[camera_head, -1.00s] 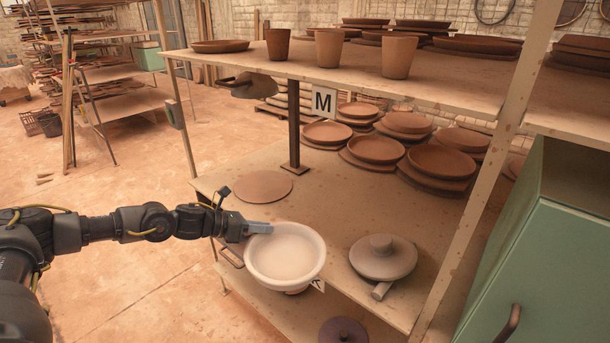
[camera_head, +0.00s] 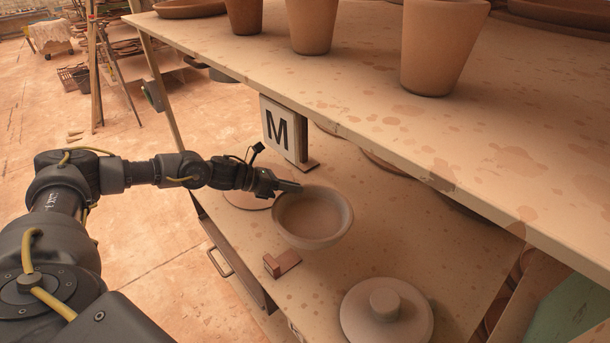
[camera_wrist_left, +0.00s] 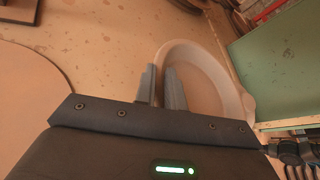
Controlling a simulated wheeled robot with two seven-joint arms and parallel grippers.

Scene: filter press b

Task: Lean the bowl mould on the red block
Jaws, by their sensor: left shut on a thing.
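The bowl mould (camera_head: 312,232) is a round, pale clay-coloured bowl over the lower shelf, mouth up and apparently a little tilted. In the left wrist view the two fingers (camera_wrist_left: 163,88) straddle the rim of the bowl (camera_wrist_left: 205,80). I cannot tell whether the bowl's underside touches the shelf. The small reddish block (camera_head: 282,263) lies on the shelf just in front of the bowl, apart from it in the picture. My right gripper is not in view.
A round knobbed mould (camera_head: 386,315) lies to the right on the lower shelf (camera_head: 330,275). A flat round disc (camera_head: 245,199) lies behind my left gripper. The M sign (camera_head: 279,130) stands behind the bowl. The upper shelf (camera_head: 370,90) with pots overhangs the back.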

